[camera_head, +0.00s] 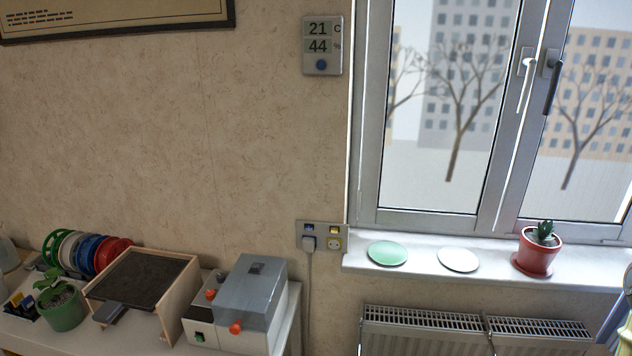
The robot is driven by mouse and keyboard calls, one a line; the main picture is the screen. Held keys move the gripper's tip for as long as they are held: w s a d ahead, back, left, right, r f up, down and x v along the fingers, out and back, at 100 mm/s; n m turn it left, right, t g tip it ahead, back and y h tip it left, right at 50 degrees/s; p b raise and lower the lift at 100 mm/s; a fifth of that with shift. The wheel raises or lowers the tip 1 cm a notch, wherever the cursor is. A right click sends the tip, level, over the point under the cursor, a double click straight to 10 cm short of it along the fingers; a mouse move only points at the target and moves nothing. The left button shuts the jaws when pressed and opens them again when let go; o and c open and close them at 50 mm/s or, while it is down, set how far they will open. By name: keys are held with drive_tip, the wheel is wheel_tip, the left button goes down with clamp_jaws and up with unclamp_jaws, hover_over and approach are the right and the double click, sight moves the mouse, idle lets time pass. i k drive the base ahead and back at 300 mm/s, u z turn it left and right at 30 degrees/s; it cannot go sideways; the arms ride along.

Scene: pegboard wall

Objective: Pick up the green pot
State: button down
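The green pot (64,317) stands upright on the white tabletop at the lower left. It holds dark soil and a small leafy plant (52,284). Its right side is close to a wooden-sided box (180,300) with a dark top; I cannot tell whether they touch. My gripper does not show in the head view, so its state and its distance from the pot are hidden.
Colored spools (88,252) stand behind the pot. A grey-and-white machine (240,305) stands right of the box. The windowsill (400,271) bears a green saucer (387,253), a white saucer (458,260) and a red potted cactus (538,250). A radiator (425,335) is below.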

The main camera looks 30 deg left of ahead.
sight(61, 304)
drive_tip(key=u, duration=2.5)
drive_tip(key=k, duration=1.3)
drive_tip(key=u, duration=0.6)
drive_tip(key=i, duration=0.55)
drive_tip(key=u, duration=0.45)
drive_tip(key=i, duration=1.05)
drive_tip(key=z, duration=0.6)
